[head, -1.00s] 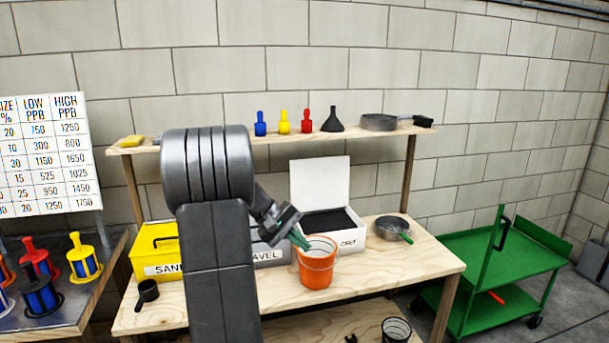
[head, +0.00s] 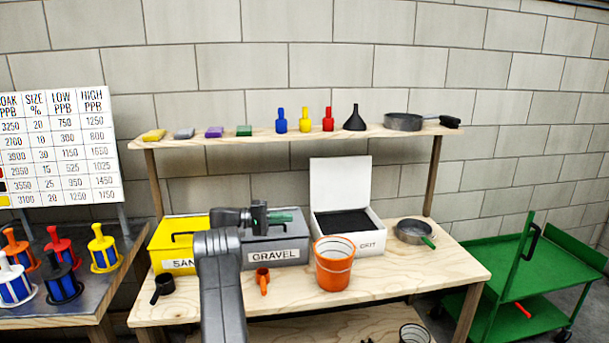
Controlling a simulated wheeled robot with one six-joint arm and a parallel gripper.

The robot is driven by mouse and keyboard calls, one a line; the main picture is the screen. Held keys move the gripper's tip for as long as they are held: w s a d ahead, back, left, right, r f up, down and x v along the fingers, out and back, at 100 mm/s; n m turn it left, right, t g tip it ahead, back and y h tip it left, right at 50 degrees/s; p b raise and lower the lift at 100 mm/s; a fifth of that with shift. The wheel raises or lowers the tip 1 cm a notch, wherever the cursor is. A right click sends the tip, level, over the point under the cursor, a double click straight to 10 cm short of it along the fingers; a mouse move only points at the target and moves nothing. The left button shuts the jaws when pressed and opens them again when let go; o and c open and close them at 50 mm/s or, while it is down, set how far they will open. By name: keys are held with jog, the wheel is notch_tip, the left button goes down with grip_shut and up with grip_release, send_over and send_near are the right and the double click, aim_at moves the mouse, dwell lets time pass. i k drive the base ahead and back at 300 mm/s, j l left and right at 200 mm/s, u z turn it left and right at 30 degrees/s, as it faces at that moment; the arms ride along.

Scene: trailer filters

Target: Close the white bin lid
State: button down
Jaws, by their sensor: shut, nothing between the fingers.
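The white bin (head: 362,241) stands on the wooden bench, with dark grit-like fill inside. Its white lid (head: 341,184) is up, standing upright at the back of the bin. My gripper (head: 286,216) is in front of the grey gravel bin, to the left of the white bin and apart from it in the picture. Its green fingers point right and look shut and empty. An orange bucket (head: 333,268) stands in front of the white bin and hides part of its front wall and label.
The grey gravel bin (head: 290,254) and yellow sand bin (head: 165,262) stand left, lids down. A shelf (head: 270,137) with bottles runs above. The bench's right front is clear.

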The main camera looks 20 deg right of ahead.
aim_at(337, 183)
jog(key=u, duration=0.9)
jog(key=l+u, duration=0.15)
jog(key=u, duration=0.3)
jog(key=i+u, duration=0.1)
jog(key=u, duration=0.4)
jog(key=l+u, duration=0.1)
jog(key=u, duration=0.8)
jog(key=l+u, duration=0.1)
jog(key=u, duration=0.8)
jog(key=k+l+u, duration=0.1)
jog(key=u, duration=0.3)
jog(key=k+l+u, duration=0.1)
jog(key=u, duration=0.35)
jog(key=k+u, duration=0.15)
jog(key=u, duration=0.25)
jog(key=k+l+z, duration=0.15)
jog(key=k+z, duration=0.25)
jog(key=z, duration=0.6)
jog(key=l+z, duration=0.15)
jog(key=z, duration=0.4)
jog(key=k+l+z, duration=0.1)
jog(key=z, duration=1.05)
jog(key=l+z, duration=0.1)
jog(key=z, duration=0.5)
jog(key=l+z, duration=0.1)
jog(key=z, duration=0.5)
jog(key=i+z, duration=0.1)
jog(key=z, duration=1.05)
jog(key=j, duration=0.3)
